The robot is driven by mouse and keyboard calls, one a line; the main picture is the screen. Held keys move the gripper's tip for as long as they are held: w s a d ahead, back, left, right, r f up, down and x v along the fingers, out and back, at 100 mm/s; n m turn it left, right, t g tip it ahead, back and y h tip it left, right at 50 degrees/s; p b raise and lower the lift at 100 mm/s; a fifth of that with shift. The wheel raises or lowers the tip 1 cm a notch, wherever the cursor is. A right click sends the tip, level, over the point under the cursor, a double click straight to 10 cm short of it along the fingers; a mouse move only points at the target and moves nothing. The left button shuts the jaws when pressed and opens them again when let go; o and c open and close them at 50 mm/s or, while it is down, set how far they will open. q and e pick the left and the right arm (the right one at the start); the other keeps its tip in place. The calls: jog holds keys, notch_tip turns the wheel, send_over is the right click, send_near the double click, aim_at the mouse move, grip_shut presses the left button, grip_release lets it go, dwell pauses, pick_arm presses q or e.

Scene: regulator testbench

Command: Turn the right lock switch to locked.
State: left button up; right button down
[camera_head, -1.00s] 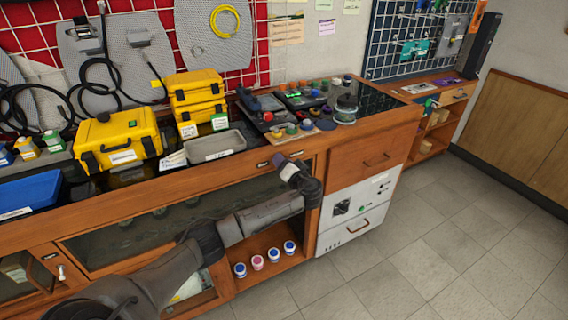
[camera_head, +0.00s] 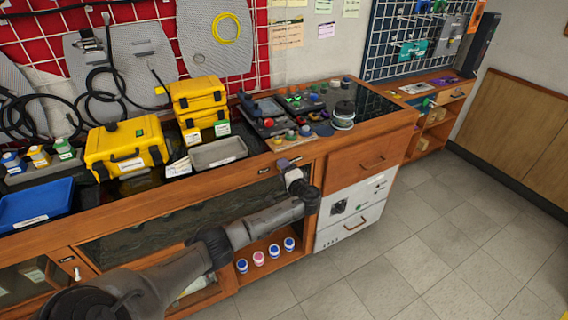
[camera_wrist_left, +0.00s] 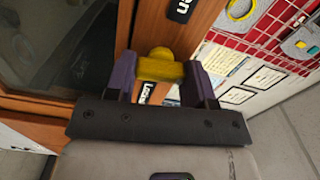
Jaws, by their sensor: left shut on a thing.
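My left gripper (camera_head: 284,164) is at the front rail of the bench, below the testbench parts. In the left wrist view its two purple fingers (camera_wrist_left: 155,80) are shut on a yellow lock switch (camera_wrist_left: 160,66), one on each side. The switch's bar lies across between the fingers. A dark label (camera_wrist_left: 145,92) that seems to read "Locked" shows just below the switch, partly hidden. In the head view the gripper hides the switch. My right gripper is not in view.
Yellow cases (camera_head: 126,148), a grey tray (camera_head: 218,153) and a blue bin (camera_head: 36,204) stand on the bench. Several small jars (camera_head: 259,258) sit on the shelf below my left arm. A white drawer unit (camera_head: 350,211) stands to the right. The floor at right is clear.

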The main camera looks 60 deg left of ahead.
pick_arm(q)
jog(key=m+p, duration=0.4)
jog(key=m, duration=0.1)
jog(key=shift+r+m, duration=0.1)
jog(key=shift+m, duration=0.2)
jog(key=m+p, duration=0.2)
jog(key=m, duration=0.1)
jog(key=shift+m, duration=0.3)
jog(key=shift+f+m+p, duration=0.2)
jog(key=shift+m+p, duration=0.35)
jog(key=shift+m, duration=0.05)
jog(key=shift+f, duration=0.1)
jog(key=o, duration=0.9)
jog(key=d, duration=0.9)
jog(key=s+d+p, duration=0.1)
jog(key=d, duration=0.3)
jog(key=shift+d, duration=0.4)
